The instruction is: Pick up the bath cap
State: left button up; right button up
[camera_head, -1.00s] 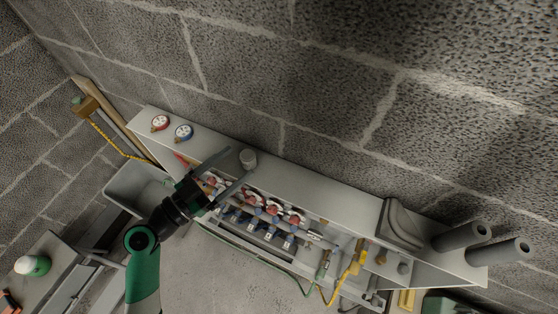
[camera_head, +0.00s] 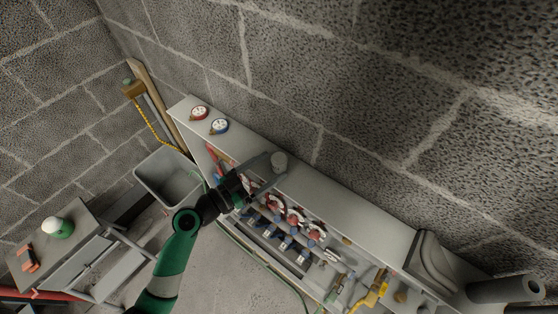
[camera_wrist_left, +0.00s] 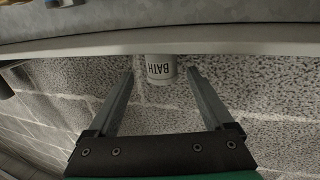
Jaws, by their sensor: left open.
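The bath cap is a small whitish cylinder (camera_head: 279,162) standing on the grey shelf top near the wall. In the left wrist view the cap (camera_wrist_left: 160,70) shows the word BATH upside down. My left gripper (camera_head: 274,168) is open and its two fingers point at the cap. In the left wrist view the cap lies between the fingertips (camera_wrist_left: 160,78), with a gap on each side. I cannot tell how deep it sits between them. My right gripper is not in view.
Two round gauges, red (camera_head: 200,113) and blue (camera_head: 220,126), sit on the shelf's left end. Red and blue valves (camera_head: 295,215) fill the open space below. A grey bin (camera_head: 165,180) stands at left. Grey pipes (camera_head: 505,289) lie at the right.

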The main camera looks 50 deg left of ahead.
aim_at(273, 162)
pick_arm(q)
jog(key=w, duration=0.4)
jog(key=shift+w+r+p, duration=0.3)
grip_shut()
jog(key=shift+r, duration=0.1)
